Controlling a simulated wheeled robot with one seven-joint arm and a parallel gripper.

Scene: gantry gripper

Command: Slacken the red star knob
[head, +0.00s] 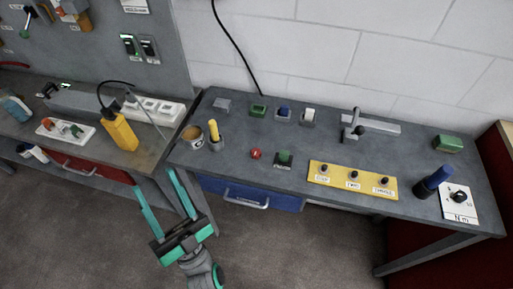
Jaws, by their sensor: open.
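A small red knob (255,154) sits on the grey bench top, left of the middle and near the front edge. It is too small to make out a star shape. My gripper (155,180) is open and empty, with its two green fingers pointing up in the picture. It is in front of the benches, left of and below the red knob, and apart from it. Nothing hides the knob.
A green knob on a dark block (284,157) stands just right of the red knob. A blue drawer (248,195) is below.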

